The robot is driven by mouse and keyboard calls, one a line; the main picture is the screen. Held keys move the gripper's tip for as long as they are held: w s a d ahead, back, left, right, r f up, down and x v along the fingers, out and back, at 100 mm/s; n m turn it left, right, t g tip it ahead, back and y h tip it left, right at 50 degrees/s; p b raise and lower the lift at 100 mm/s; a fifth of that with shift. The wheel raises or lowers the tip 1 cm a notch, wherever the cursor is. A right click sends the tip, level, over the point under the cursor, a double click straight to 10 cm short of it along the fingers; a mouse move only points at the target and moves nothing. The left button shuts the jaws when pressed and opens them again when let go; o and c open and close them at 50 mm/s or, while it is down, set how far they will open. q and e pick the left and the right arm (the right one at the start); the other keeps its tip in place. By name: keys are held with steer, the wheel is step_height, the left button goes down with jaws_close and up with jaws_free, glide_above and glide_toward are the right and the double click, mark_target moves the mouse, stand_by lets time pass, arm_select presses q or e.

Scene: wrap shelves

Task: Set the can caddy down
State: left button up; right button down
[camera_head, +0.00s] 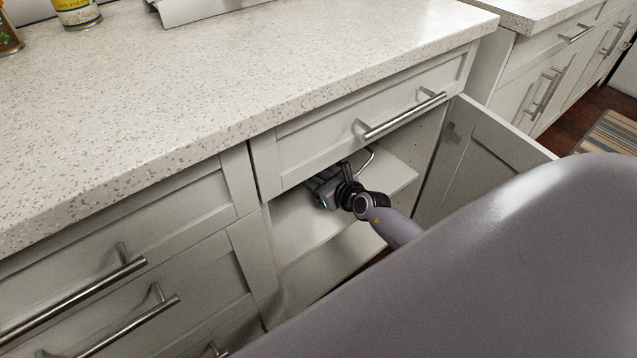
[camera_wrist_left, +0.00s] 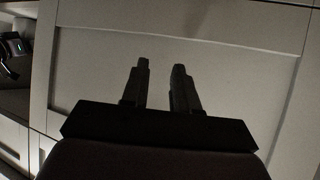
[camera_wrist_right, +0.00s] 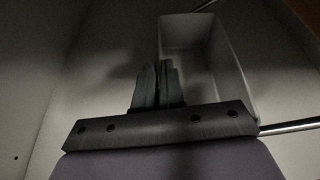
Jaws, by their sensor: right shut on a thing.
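My right gripper (camera_head: 328,188) reaches into the open cabinet, under the drawer and over the white shelf (camera_head: 300,228). In the right wrist view my right gripper (camera_wrist_right: 157,68) is shut at the near left wall of a pale grey box-shaped caddy (camera_wrist_right: 208,62). In the head view the caddy is mostly hidden by the gripper and drawer front; a thin curved pale piece shows beside the gripper. I cannot tell whether the caddy touches the shelf. My left gripper (camera_wrist_left: 161,66) is open and empty, in front of a pale panel, and is not in the head view.
The cabinet door (camera_head: 490,150) stands open at the right. A drawer with a bar handle (camera_head: 400,115) is just above my right gripper. The speckled counter (camera_head: 230,70) is largely clear, with a yellow-labelled can (camera_head: 77,13) at the back left.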

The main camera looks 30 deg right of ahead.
steer(key=c, duration=1.2)
jaws_free()
steer(key=shift+c, duration=0.2)
